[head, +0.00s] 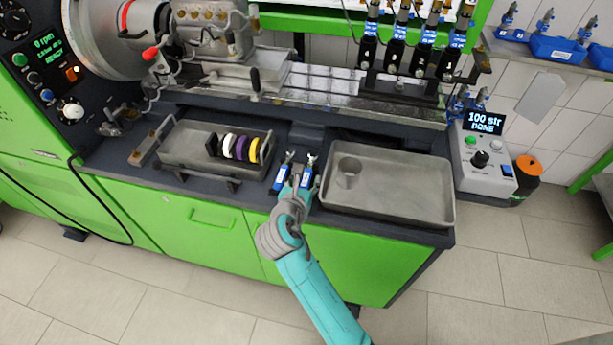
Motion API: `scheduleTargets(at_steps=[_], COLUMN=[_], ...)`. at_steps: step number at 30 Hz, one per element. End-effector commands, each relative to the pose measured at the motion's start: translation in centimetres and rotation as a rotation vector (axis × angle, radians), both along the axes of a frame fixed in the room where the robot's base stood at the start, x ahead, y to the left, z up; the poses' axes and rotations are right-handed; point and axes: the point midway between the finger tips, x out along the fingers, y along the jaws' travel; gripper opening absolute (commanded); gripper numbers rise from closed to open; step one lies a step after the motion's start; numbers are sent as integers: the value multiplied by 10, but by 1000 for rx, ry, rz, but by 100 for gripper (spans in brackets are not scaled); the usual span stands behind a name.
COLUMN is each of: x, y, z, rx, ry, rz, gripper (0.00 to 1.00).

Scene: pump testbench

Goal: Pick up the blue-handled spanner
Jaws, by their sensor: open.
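Two small blue pieces with silvery upper ends lie close together on the dark bench top, between the two metal trays. The right blue piece (307,177) has a forked, pale end like a spanner's jaw; the left blue piece (281,177) has a narrower end and a pale label. I cannot tell for sure which is the blue-handled spanner. My gripper (295,180) is open and reaches in from below, between and over the two pieces. It partly hides them, and I cannot tell whether it touches either.
A left tray (175,164) holds a row of black, white, purple and yellow rings. A control box (485,163) reads "100 str DONE". The machine bed (330,95) rises behind.

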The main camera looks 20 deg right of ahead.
Motion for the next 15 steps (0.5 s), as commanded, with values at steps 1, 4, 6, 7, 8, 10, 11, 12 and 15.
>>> scheduleTargets(at_steps=[1, 4, 6, 7, 8, 10, 11, 12, 15], x=[0, 0, 0, 0, 0, 0, 0, 0, 0], y=[0, 0, 0, 0, 0, 0, 0, 0, 0], z=[0, 0, 0, 0, 0, 0, 0, 0, 1], rx=[0, 0, 0, 0, 0, 0, 0, 0, 0], ry=[0, 0, 0, 0, 0, 0, 0, 0, -1], rz=[0, 0, 0, 0, 0, 0, 0, 0, 0], gripper=[54, 34, 17, 9, 2, 0, 0, 0, 0])
